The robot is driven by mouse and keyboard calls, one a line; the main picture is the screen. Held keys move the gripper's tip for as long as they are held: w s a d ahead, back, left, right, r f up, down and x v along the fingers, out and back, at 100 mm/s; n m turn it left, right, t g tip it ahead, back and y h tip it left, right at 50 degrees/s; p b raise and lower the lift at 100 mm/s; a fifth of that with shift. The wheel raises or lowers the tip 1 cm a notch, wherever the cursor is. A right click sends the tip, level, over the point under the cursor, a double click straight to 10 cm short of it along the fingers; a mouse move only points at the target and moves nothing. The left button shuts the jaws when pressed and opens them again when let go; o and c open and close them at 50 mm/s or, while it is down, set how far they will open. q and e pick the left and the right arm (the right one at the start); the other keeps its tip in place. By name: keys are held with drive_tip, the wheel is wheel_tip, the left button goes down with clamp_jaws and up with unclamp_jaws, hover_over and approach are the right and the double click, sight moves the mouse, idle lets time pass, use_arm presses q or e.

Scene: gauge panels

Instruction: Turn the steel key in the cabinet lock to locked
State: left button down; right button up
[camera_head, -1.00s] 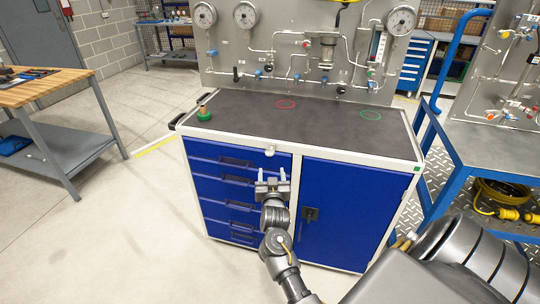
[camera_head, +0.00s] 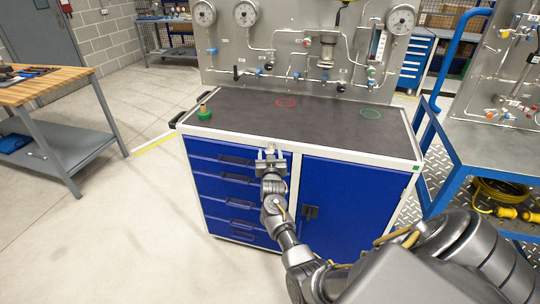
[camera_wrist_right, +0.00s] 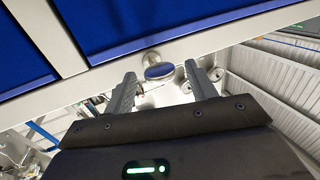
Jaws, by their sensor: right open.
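The blue-fronted cabinet (camera_head: 353,196) stands ahead with its lock on the pale strip under the top. In the right wrist view the steel key (camera_wrist_right: 159,72) sits at the round lock, and its rounded head reflects blue. My right gripper (camera_head: 270,154) is at the top of the drawer side, right in front of the lock. It also shows in the right wrist view (camera_wrist_right: 160,79), open, with one finger on each side of the key head. I see no clear contact. In the head view the fingers largely hide the key. My left gripper is out of view.
The dark cabinet top (camera_head: 235,113) carries a green-based brass piece (camera_head: 204,113), a red ring (camera_head: 286,102) and a green ring (camera_head: 370,114). A gauge panel (camera_head: 290,45) rises behind. A wooden bench (camera_head: 45,88) stands left and a blue-framed cart (camera_head: 480,150) right.

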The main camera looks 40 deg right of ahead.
drive_tip(key=shift+c, duration=0.3)
drive_tip(key=c, duration=0.9)
drive_tip(key=shift+r+n+p, duration=0.25)
drive_tip(key=shift+n+p, duration=0.25)
drive_tip(key=shift+p, duration=0.4)
drive_tip(key=n+p, duration=0.2)
drive_tip(key=n+g+p, duration=0.1)
drive_tip(key=p, duration=0.1)
drive_tip(key=shift+a+r+n+g+p, duration=0.1)
drive_tip(key=shift+r+n+g+p, duration=0.1)
drive_tip(key=shift+n+g+p, duration=0.15)
drive_tip(key=shift+w+n+g+y+p, duration=0.1)
drive_tip(key=shift+n+g+y+p, duration=0.3)
drive_tip(key=shift+n+p, duration=0.75)
drive_tip(key=n+g+p, duration=0.2)
drive_tip(key=n, duration=0.1)
drive_tip(key=shift+w+a+h, duration=0.1)
drive_tip(key=shift+h, duration=0.3)
drive_tip(key=shift+f+n+g+h+p, duration=0.1)
drive_tip(key=shift+n+g+h+p, duration=0.35)
drive_tip(key=shift+n, duration=0.75)
drive_tip(key=shift+w+a+n+g, duration=0.15)
drive_tip(key=shift+n+g, duration=0.25)
drive_tip(key=shift+n, duration=0.5)
